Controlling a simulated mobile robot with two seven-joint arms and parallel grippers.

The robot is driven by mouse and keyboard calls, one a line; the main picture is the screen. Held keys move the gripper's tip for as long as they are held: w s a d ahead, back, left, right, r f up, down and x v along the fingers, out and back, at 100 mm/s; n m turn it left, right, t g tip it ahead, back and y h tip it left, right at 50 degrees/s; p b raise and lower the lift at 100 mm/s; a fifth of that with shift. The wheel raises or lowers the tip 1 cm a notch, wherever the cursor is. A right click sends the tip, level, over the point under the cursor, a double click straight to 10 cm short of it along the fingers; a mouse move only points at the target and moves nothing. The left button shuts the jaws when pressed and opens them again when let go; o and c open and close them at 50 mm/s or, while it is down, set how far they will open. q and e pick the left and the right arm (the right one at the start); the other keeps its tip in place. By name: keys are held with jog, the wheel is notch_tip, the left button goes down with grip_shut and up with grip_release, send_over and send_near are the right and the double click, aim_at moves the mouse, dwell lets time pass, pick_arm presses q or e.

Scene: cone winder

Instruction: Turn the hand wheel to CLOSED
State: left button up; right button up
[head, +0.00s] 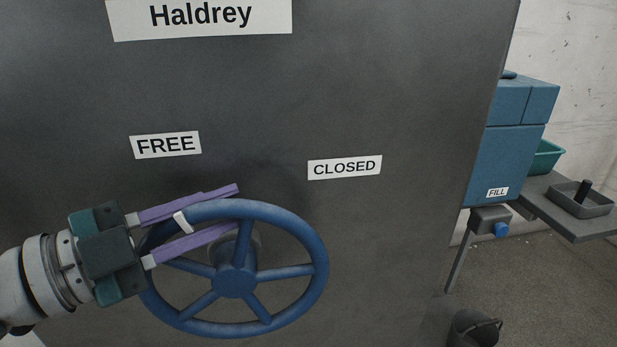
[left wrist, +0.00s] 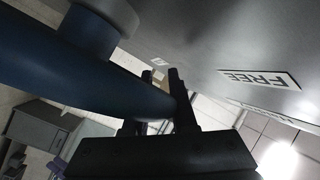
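The blue spoked hand wheel (head: 300,223) stands on the dark machine panel, its hub in the lower middle of the head view. A white mark (head: 181,222) sits on its upper-left rim, on the side of the FREE label (head: 166,145). The CLOSED label (head: 345,167) is above the wheel's right side. My left gripper (head: 238,207) has its purple fingers open on either side of the upper-left rim, one above and one below, with the mark between them. The left wrist view shows the dark fingers (left wrist: 164,85) beside the rim (left wrist: 130,92). My right gripper is not in view.
A Haldrey sign (head: 200,16) is on the panel above. To the right stand a blue unit (head: 505,165) with a FILL label, a grey shelf with a small tray (head: 581,202), and a dark bucket (head: 475,329) on the floor.

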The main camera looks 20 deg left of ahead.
pick_arm(q)
grip_shut()
dwell(0.9)
